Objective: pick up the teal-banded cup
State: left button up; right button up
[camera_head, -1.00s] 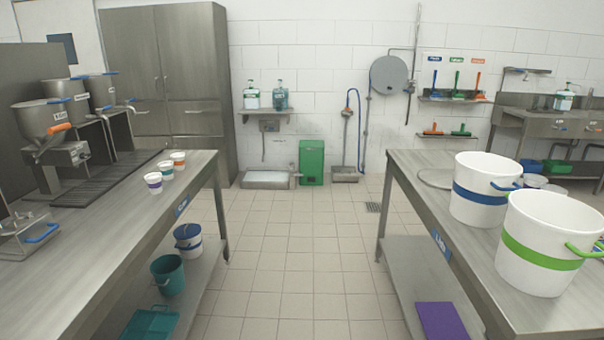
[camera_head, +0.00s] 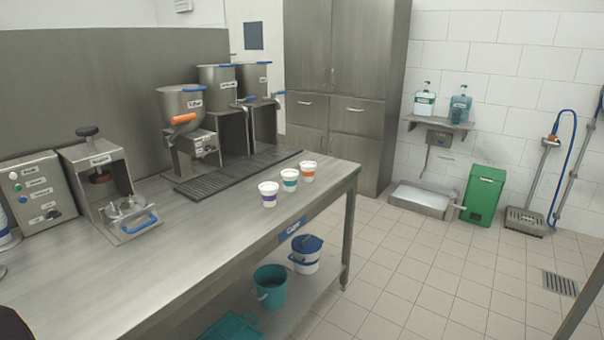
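The teal-banded cup (camera_head: 290,180) stands upright on the left steel table (camera_head: 200,222), near its far right corner. It is the middle one of three small white cups in a slanting row. The purple-banded cup (camera_head: 269,194) is just left of it and nearer. The orange-banded cup (camera_head: 308,171) is just right of it and farther. Neither of my grippers shows in the head view. A dark shape at the lower left edge is too cut off to identify.
Filling machines (camera_head: 185,122) with hoppers stand behind the cups over a drip grate (camera_head: 228,172). A press (camera_head: 110,195) and control box (camera_head: 35,193) stand at the left. A teal bucket (camera_head: 270,287) and a lidded bucket (camera_head: 306,255) sit on the lower shelf. The table front is clear.

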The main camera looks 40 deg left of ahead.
aim_at(289, 176)
jog(key=i+l+u, duration=0.1)
jog(key=i+u, duration=0.35)
jog(key=i+l+u, duration=0.25)
jog(key=i+u, duration=0.2)
jog(key=i+l+u, duration=0.2)
jog(key=u, duration=0.25)
jog(key=i+l+u, duration=0.15)
jog(key=u, duration=0.35)
jog(key=i+l+u, duration=0.1)
jog(key=l+u, duration=0.65)
jog(key=u, duration=0.15)
jog(key=i, duration=0.05)
